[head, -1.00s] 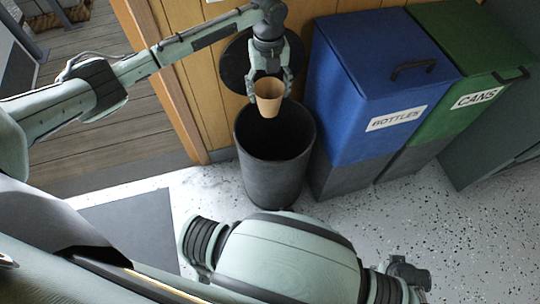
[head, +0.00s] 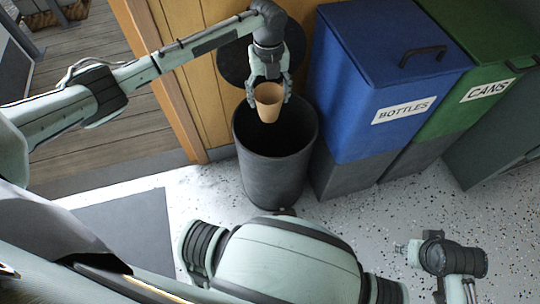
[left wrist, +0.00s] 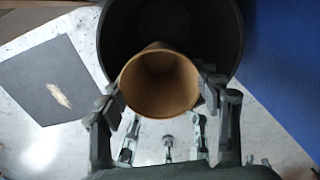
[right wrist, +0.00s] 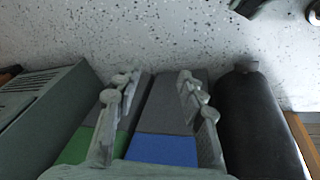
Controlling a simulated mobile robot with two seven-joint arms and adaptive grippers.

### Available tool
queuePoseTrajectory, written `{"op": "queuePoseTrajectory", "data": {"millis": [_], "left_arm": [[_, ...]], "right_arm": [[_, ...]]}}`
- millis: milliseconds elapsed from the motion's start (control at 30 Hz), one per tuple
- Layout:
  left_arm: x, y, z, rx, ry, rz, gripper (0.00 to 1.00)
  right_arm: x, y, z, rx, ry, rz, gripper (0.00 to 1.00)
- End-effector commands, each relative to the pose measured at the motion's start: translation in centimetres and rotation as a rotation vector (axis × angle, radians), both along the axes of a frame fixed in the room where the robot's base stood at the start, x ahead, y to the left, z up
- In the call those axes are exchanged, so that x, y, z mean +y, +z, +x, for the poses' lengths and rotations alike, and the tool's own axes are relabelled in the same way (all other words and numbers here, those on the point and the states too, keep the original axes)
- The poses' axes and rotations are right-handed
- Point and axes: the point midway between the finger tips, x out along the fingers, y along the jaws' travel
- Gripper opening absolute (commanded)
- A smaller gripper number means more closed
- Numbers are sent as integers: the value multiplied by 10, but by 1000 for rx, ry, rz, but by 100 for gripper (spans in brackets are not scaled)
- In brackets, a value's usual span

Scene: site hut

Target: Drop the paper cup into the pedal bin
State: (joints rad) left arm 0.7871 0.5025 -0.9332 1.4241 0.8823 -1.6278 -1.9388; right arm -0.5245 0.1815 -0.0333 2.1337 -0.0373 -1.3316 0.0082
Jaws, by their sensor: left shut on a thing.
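The tan paper cup (head: 269,101) is held by my left gripper (head: 269,92) above the mouth of the dark pedal bin (head: 272,178). The bin's round black lid stands open behind, against the wooden wall. In the left wrist view the fingers of my left gripper (left wrist: 160,98) press on both sides of the cup (left wrist: 160,85), with its open mouth toward the camera and the dark bin (left wrist: 232,40) beyond it. My right gripper (right wrist: 155,88) is open and empty, with its fingers wide apart; the bin (right wrist: 255,120) also shows in the right wrist view.
The blue bottles bin (head: 385,80) stands right beside the pedal bin, and the green cans bin (head: 480,75) is farther right. A wooden wall and door frame (head: 165,85) lie behind and left. A dark mat (head: 125,235) lies on the speckled floor.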

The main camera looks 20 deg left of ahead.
Motion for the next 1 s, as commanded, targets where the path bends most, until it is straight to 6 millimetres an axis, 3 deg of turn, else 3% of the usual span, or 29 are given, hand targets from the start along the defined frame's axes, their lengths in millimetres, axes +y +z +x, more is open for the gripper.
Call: {"op": "queuePoseTrajectory", "data": {"millis": [200, 500, 533, 700, 1000], "left_arm": [[0, -5, 0, 0, 0, 0, 53], [0, -5, 0, -1, 0, -1, 53], [0, -5, 0, -1, 0, -1, 65], [0, -5, 0, -1, 0, -1, 86], [0, -5, 0, 0, 0, 0, 88]], "right_arm": [[0, 14, -2, -7, -1, -7, 40], [-1, 16, -3, -6, -2, -9, 40], [-1, 16, -3, -6, -2, -9, 40], [-1, 16, -3, -6, -2, -9, 40], [-1, 16, -2, -7, -1, -8, 40]]}}
